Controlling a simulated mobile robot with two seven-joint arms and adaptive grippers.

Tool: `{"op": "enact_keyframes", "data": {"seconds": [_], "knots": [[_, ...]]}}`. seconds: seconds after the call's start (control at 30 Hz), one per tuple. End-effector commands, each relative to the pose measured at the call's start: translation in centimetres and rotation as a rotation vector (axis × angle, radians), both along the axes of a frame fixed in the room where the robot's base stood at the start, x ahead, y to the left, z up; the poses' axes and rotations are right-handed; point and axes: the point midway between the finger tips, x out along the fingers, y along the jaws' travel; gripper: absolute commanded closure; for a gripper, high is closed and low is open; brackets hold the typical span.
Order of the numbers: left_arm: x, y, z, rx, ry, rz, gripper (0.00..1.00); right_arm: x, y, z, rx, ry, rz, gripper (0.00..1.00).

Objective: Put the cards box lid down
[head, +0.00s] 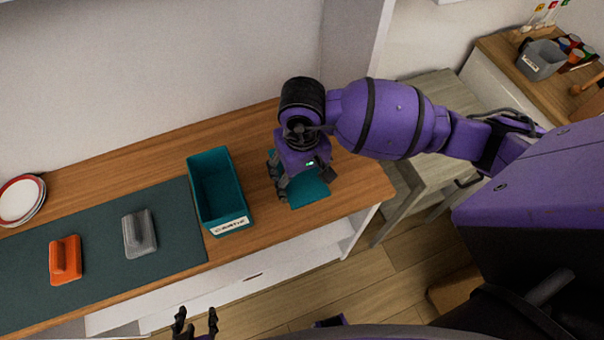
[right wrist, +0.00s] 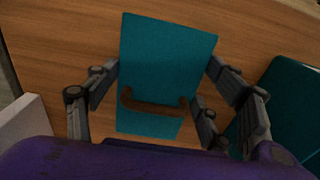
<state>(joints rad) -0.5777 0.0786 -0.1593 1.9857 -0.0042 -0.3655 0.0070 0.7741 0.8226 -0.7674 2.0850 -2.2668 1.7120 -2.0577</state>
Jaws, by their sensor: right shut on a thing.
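The teal cards box (head: 215,190) stands open on the wooden counter, with a white label on its front. A teal lid (head: 309,192) with a brown handle (right wrist: 155,108) is right of the box, at or just above the counter; I cannot tell whether it touches. My right gripper (head: 290,180) is over the lid and shut on it, its fingers at both sides of the lid in the right wrist view (right wrist: 158,85). The gripper hides part of the lid in the head view. My left gripper (head: 196,318) is open and empty at the bottom edge, away from the counter.
A dark mat (head: 100,235) left of the box holds an orange block-like piece (head: 65,262) and a grey one (head: 139,235). Stacked plates (head: 20,200) are at the far left. Bare counter lies behind the box. A grey bin (head: 541,60) stands on another surface.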

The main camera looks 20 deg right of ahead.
Motion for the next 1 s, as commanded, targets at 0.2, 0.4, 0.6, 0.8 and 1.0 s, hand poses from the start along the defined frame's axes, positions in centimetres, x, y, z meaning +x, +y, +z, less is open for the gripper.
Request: {"op": "enact_keyframes", "data": {"seconds": [0.2, 0.4, 0.6, 0.8, 1.0], "knots": [[-0.1, 0.0, -0.2, 0.001, 0.003, -0.001, 0.60, -0.1, 0.0, -0.3, 0.000, 0.002, 0.001, 0.07], [0.0, 0.0, -0.1, 0.001, 0.001, 0.000, 0.60, 0.0, 0.0, -0.3, 0.000, 0.001, 0.000, 0.07], [0.2, 0.1, 0.2, 0.001, -0.006, 0.000, 0.60, 0.0, 0.0, 0.1, 0.001, 0.000, -0.001, 0.07], [0.3, 0.1, 0.3, 0.001, -0.007, 0.001, 0.60, 0.1, 0.0, 2.7, 0.000, -0.004, 0.001, 0.07], [0.2, 0.1, 0.2, 0.001, -0.004, 0.001, 0.60, 0.1, 0.0, 7.2, 0.000, -0.005, 0.003, 0.07]]}}
